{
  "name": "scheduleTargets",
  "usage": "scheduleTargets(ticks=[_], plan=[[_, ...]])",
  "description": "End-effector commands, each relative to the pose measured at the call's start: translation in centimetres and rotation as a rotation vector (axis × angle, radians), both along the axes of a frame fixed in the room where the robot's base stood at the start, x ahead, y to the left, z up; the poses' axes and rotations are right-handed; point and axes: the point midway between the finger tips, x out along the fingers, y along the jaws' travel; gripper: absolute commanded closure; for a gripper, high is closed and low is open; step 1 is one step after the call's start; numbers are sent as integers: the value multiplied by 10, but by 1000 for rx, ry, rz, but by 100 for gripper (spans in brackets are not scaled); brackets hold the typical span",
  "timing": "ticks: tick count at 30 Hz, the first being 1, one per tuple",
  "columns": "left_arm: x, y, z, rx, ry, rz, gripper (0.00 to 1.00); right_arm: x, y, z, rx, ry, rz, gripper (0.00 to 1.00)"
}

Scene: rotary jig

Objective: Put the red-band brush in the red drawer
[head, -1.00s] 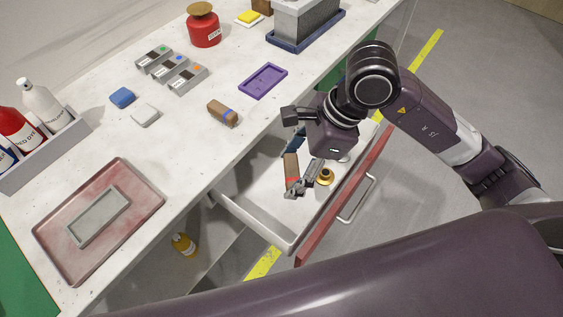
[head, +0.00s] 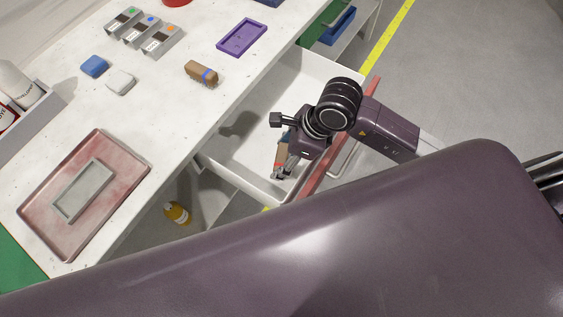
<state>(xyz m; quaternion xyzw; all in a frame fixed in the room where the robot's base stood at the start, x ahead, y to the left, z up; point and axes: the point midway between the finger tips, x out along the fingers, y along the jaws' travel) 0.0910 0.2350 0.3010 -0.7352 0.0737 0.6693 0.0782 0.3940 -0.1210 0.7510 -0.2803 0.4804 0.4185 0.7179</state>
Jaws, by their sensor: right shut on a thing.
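The red-band brush (head: 282,152), a brown block with a red band near its lower end, is in my right gripper (head: 285,171). The gripper is shut on it, partly behind the wrist, and points down. The red drawer (head: 319,171) is pulled out from under the counter, with a red front and a white inside. The brush and gripper are over the drawer, near its front. I cannot tell whether the brush touches the drawer floor. My left gripper is not in view.
A blue-band brush (head: 201,73) lies on the counter near its edge, beside a purple tray (head: 242,37). A reddish tray (head: 125,196) holds a grey frame. The drawer's back part is bare. A yellow bottle (head: 177,213) stands below. My own body covers the front.

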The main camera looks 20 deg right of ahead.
Motion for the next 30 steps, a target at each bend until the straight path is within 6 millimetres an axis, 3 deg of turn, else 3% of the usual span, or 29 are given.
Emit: scheduleTargets(ticks=[7,13,24,25,30], plan=[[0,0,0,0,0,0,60,0,1,-18,2,1,0,64],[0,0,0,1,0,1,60,0,1,-47,2,2,-1,64],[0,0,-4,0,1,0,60,0,0,-54,2,-1,1,64],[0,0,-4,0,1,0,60,0,0,-54,1,-1,1,38],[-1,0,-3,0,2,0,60,0,0,-53,1,0,0,22]])
